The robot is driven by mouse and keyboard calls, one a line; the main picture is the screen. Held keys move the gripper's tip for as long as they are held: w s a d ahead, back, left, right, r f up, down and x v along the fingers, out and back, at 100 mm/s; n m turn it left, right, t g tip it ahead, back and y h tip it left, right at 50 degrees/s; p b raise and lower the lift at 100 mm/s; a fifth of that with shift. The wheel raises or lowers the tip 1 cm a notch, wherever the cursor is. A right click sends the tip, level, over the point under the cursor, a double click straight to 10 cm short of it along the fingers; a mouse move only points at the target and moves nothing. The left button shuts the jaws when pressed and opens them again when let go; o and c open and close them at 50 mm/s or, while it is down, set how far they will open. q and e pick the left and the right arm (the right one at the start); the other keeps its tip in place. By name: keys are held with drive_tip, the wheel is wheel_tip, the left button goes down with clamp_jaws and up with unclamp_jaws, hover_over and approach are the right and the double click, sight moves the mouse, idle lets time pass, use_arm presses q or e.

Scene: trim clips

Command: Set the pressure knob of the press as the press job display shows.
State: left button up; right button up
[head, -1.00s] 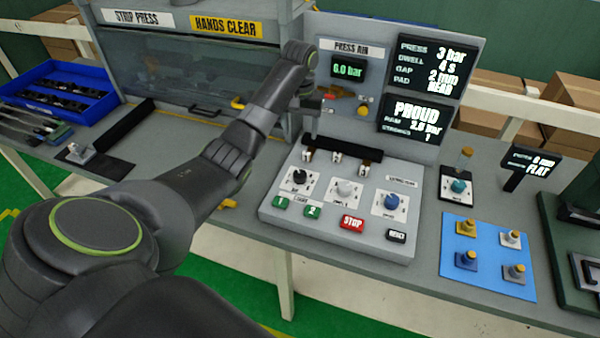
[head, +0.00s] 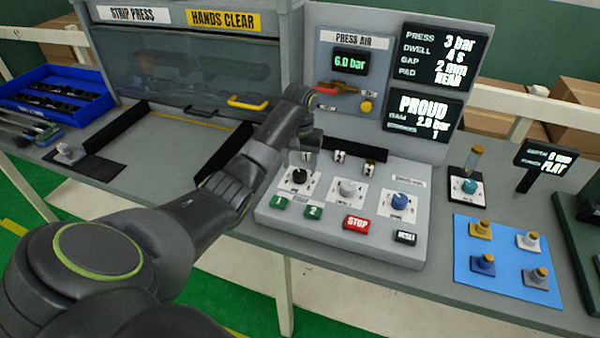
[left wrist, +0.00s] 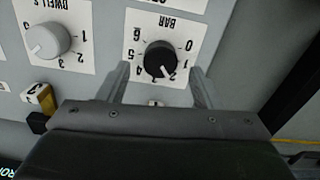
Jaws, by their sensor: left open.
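The pressure knob (left wrist: 160,58) is black, on a white plate marked BAR with a scale from 0 to 6. Its white pointer stands near 2. It also shows at the left of the control box in the head view (head: 299,176). My left gripper (left wrist: 160,68) is open and empty, its fingers on either side of the knob in the picture; I cannot tell how far above it they are. In the head view the gripper (head: 305,145) hangs over the back of the box. The job display (head: 437,57) reads press 3 bar, dwell 4 s, gap 2 mm, pad rear.
The grey dwell knob (left wrist: 47,40) and a blue knob (head: 400,201) share the control box. Green buttons, the red STOP button (head: 356,223) and a black button line its front. A lower display (head: 423,117) reads PROUD. The press air panel (head: 350,62) stands behind, with a lever.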

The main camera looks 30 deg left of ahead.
sight(300, 176)
use_arm(q)
drive_tip(key=shift+f, duration=1.45)
drive_tip(key=c, duration=1)
